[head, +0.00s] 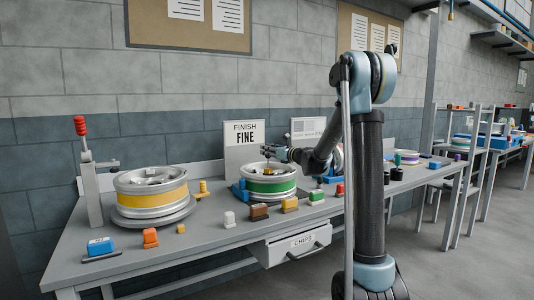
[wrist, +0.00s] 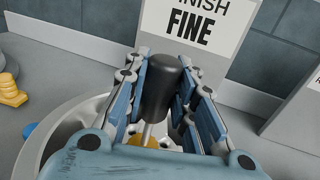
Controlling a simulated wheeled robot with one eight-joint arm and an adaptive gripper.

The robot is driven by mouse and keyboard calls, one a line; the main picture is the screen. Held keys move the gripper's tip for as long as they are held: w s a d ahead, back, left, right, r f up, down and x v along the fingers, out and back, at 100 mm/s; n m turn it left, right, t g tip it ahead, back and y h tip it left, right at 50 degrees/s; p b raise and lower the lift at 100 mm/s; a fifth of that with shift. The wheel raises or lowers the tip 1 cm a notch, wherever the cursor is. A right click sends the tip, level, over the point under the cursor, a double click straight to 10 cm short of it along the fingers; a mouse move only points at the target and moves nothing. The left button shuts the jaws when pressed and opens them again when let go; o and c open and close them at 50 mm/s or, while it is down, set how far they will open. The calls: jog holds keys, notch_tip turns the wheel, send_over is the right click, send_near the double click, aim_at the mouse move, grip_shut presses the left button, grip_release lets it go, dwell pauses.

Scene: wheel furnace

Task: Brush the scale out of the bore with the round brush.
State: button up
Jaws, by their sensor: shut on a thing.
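My gripper (wrist: 163,62) is shut on a black handle (wrist: 160,88), probably the round brush, with its fingers on both sides of it. A thin metal shaft runs from the handle down to the hub of a silver wheel (wrist: 65,130), beside something yellow (wrist: 143,141). The brush end is hidden, so I cannot tell how deep it sits in the bore. In the head view, my gripper (head: 275,153) is above the wheel with the green band (head: 271,188), in front of the "FINISH FINE" sign (head: 245,135). The bore and any scale cannot be made out.
A yellow-banded wheel (head: 150,197) stands at left by a red-handled post (head: 81,126). Along the bench front are an orange block (head: 150,238), a white piece (head: 229,219), a brown brush-like block (head: 259,212) and a yellow one (head: 290,205). The "CHIPS" drawer (head: 293,246) is below.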

aim_at(267, 157)
jog(key=shift+f, duration=1.55)
jog(key=shift+w+a, duration=0.2)
dwell(0.5)
jog(key=shift+r, duration=0.1)
jog(key=shift+s+d+r, duration=0.1)
jog(key=shift+r, duration=0.4)
jog(key=shift+f, duration=1.2)
jog(key=shift+r, duration=0.15)
